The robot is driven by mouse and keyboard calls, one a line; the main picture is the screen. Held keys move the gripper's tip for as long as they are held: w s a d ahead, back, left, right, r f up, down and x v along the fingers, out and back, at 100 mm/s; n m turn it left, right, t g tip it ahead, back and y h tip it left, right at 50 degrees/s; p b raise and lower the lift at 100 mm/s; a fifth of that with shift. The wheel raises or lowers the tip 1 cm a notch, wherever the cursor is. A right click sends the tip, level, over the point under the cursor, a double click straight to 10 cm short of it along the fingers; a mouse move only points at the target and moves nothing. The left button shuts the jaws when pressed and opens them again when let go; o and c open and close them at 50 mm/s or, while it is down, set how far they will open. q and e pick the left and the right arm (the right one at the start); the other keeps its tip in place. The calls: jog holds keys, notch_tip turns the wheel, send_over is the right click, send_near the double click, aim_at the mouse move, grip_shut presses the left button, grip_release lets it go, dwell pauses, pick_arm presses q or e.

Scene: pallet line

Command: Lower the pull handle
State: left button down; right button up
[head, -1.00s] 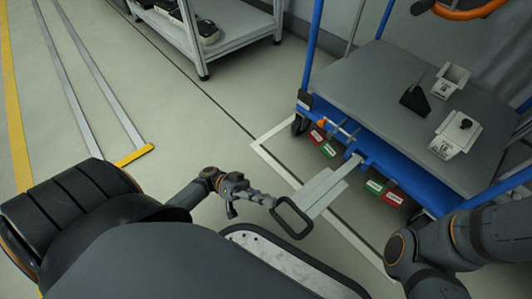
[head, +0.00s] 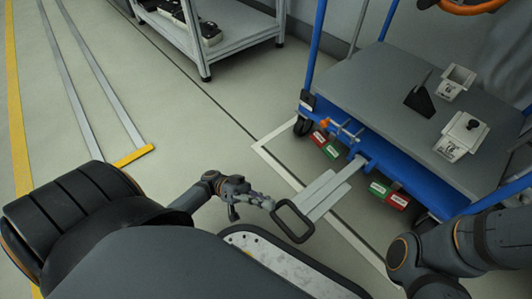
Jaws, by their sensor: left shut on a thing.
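The pull handle is a dark rectangular loop (head: 306,236) at the end of a flat light-grey bar (head: 322,193). The bar runs out from the front of the blue cart (head: 372,160) toward me. My left gripper (head: 270,203) comes in from the left and is shut on the left side of the loop. The loop is out in front of the cart, and its exact height above the floor is hard to tell. My right arm shows at the lower right, but its gripper is out of the picture.
The cart's grey deck (head: 385,95) carries two white boxes and a dark wedge. Red and green labelled pedals (head: 388,195) sit under its front edge. A grey shelf rack (head: 225,40) stands at the back. The floor at left is clear apart from metal rails (head: 85,70).

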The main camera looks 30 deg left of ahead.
pick_arm(q)
jog(key=v, duration=0.7)
jog(key=shift+a+f, duration=0.2)
jog(key=shift+a, duration=0.05)
